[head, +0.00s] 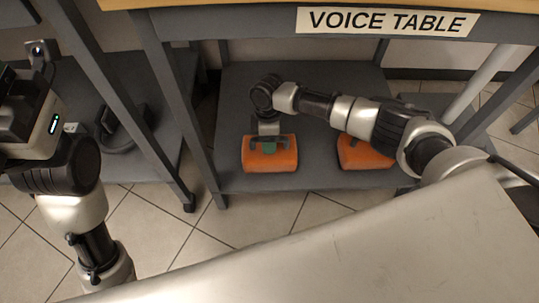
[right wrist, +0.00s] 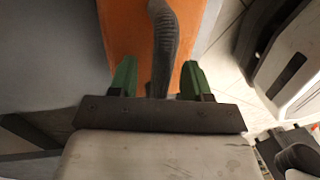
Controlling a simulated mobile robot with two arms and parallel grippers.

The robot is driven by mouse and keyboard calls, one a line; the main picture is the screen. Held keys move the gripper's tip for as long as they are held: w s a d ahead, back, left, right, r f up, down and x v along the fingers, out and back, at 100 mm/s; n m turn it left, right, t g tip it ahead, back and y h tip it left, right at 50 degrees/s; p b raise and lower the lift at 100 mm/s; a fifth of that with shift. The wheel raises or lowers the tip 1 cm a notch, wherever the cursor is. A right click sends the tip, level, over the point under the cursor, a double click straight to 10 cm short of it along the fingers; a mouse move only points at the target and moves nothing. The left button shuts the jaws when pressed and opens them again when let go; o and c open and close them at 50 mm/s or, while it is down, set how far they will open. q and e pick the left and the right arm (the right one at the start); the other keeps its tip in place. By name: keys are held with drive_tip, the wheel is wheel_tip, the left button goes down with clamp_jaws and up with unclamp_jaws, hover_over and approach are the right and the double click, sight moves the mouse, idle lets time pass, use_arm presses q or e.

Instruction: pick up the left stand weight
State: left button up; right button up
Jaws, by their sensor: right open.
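The left stand weight (head: 283,160) is an orange block with a dark grey handle, lying on the lower shelf under the voice table in the head view. My right gripper (head: 268,146) is at this weight, reaching down from above. In the right wrist view the orange weight (right wrist: 120,30) fills the upper middle, and its curved handle (right wrist: 165,40) lies between the two green fingers of my right gripper (right wrist: 158,66). The fingers are apart, with a gap on both sides of the handle. My left arm is at the left edge of the head view; its fingers cannot be made out.
A second orange weight (head: 362,153) lies to the right on the same grey shelf (head: 235,95), partly behind my right arm. The voice table (head: 386,22) stands above. A dark coiled item (head: 122,128) is on the left shelf. Table legs flank the opening.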

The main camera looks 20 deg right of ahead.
clamp_jaws()
idle(1.3)
drive_tip(key=shift+r, duration=0.15)
